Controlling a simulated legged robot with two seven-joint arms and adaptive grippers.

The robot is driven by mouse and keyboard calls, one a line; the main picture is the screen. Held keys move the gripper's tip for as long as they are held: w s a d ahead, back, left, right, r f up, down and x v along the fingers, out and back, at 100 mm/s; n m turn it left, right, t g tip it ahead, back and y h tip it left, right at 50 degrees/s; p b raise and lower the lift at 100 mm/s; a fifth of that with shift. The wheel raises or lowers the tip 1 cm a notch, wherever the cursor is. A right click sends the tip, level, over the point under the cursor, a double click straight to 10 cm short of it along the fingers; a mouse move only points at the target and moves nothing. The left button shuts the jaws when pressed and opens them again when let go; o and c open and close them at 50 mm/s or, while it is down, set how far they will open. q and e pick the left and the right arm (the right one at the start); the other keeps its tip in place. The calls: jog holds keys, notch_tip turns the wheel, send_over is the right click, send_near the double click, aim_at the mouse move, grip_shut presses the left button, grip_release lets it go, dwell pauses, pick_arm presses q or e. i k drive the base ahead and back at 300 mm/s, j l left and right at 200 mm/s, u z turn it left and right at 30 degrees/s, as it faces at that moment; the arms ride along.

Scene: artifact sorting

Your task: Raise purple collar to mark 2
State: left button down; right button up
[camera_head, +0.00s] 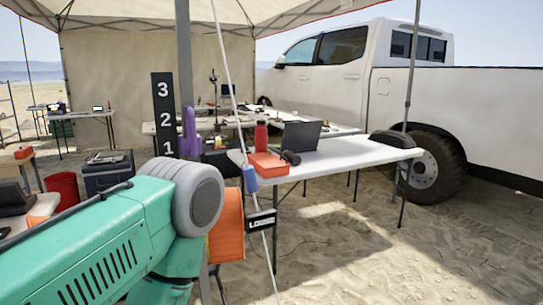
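A purple collar (191,144) sits on the grey upright pole (183,60), just right of a black board (162,100) with white marks 3, 2 and 1 from top to bottom. The collar's broad lower part is about level with mark 1, and its narrow upper part reaches about mark 2. My teal arm comes in from the left and fills the lower left, hiding the board's lower end and part of the pole. I see no fingers of my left gripper. My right gripper is out of the picture.
A slanting pale line with a blue piece (250,178) and a black label (262,220) runs just right of the pole. An orange object (227,226) is partly behind my arm. A white table (360,152) holds a laptop and red items. Sand at right is open.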

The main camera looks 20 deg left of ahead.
aim_at(192, 133)
jog(key=u, duration=1.2)
